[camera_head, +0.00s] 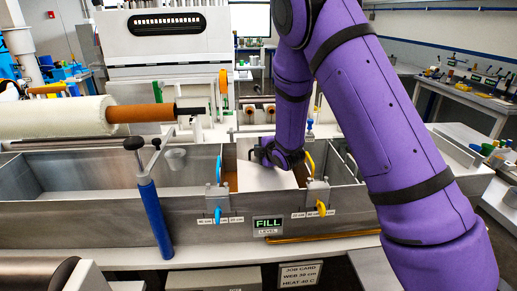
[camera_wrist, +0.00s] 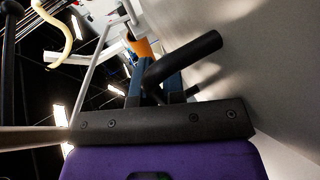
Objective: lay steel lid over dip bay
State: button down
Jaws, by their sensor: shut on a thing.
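The steel lid (camera_head: 262,178) is a pale flat plate in the middle of the bath in the head view, between the two divider brackets. It looks tilted, and I cannot tell whether its edges touch the bay. My gripper (camera_head: 264,155) is at the lid's upper part, shut on its dark handle. In the wrist view my gripper's fingers (camera_wrist: 154,84) close around the black bar handle (camera_wrist: 188,56), and the lid's grey face (camera_wrist: 270,75) fills the right side. The dip bay (camera_head: 230,178) shows as a brownish strip left of the lid; the rest is hidden.
The long steel trough (camera_head: 80,218) runs across the front. A blue post (camera_head: 155,215) with a black knob stands left. Blue clamps (camera_head: 217,200) and a yellow-handled bracket (camera_head: 319,195) flank the bay. A white roll (camera_head: 60,118) lies above the left trough.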

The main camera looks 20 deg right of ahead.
jog(key=shift+f, duration=0.15)
jog(key=c, duration=1.2)
grip_release()
jog(key=shift+s, duration=0.1)
